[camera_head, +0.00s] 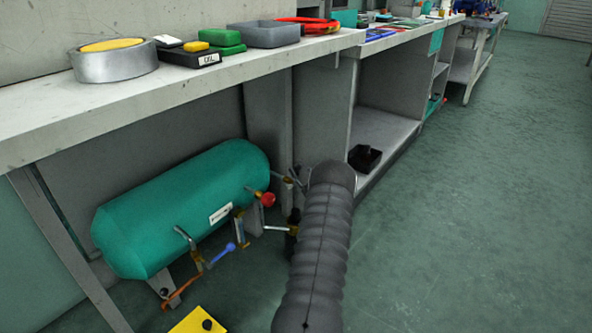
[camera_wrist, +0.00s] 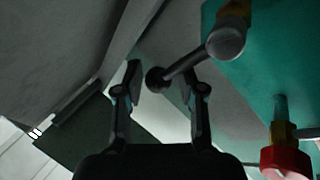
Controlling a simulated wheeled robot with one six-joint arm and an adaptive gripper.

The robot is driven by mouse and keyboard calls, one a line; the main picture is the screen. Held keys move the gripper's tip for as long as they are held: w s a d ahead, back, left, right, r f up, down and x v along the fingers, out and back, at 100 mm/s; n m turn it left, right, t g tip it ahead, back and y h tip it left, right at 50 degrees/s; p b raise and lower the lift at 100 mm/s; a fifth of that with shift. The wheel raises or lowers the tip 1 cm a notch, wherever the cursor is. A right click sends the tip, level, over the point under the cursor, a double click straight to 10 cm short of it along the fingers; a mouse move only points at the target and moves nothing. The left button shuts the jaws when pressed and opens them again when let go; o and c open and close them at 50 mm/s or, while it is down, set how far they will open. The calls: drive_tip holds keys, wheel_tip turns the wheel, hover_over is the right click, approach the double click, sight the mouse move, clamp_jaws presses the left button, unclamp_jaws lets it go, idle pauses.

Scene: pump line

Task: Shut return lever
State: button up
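A teal tank (camera_head: 180,205) lies under the bench in the head view, with several valves and handles on its front and right end. In the wrist view, a metal lever (camera_wrist: 187,62) with a dark ball knob (camera_wrist: 157,80) runs out from a round metal hub (camera_wrist: 226,41) on a brass fitting. My gripper (camera_wrist: 160,77) is open, with a finger on each side of the ball knob; gaps show on both sides. In the head view my arm mostly hides the gripper. No readable label shows which lever is the return lever.
A red knob (camera_wrist: 286,162) is close at the lower right of the wrist view. A blue handle (camera_head: 229,248) and an orange handle (camera_head: 183,290) are farther left on the tank. The bench top (camera_head: 215,78) overhangs the tank. The floor at right is clear.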

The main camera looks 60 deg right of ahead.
drive_tip(key=shift+o, duration=0.4)
drive_tip(key=shift+w+a+r, duration=0.15)
drive_tip(key=shift+w+r, duration=0.05)
drive_tip(key=shift+w, duration=0.05)
drive_tip(key=v, duration=1.2)
